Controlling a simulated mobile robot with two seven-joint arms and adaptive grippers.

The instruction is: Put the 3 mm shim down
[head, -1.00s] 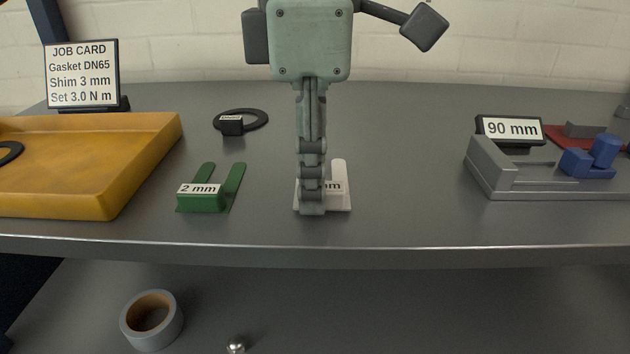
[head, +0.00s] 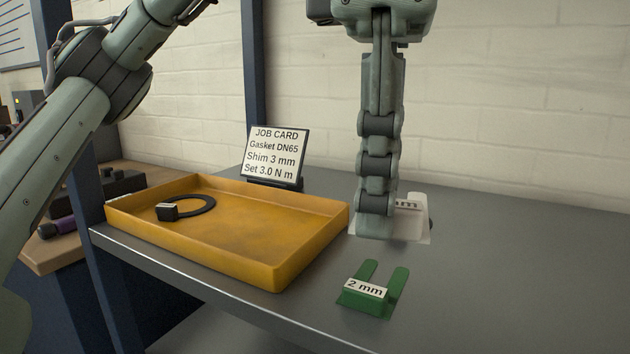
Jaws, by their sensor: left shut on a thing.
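My left gripper (head: 376,228) points down and is shut on the white shim (head: 414,228). The shim's label is partly hidden by the fingers and only "mm" can be read. The shim appears to be held above the table, behind the green 2 mm shim (head: 373,287) and to the right of the yellow tray (head: 282,268). The job card (head: 273,155) behind the tray reads Gasket DN65, Shim 3 mm, Set 3.0 N m. My right gripper is out of view.
A black ring (head: 203,203) with a small tag block lies in the tray's left part; the tray's middle and right are bare. The grey table (head: 520,270) is clear on the right. A dark blue post (head: 255,70) stands behind the card.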

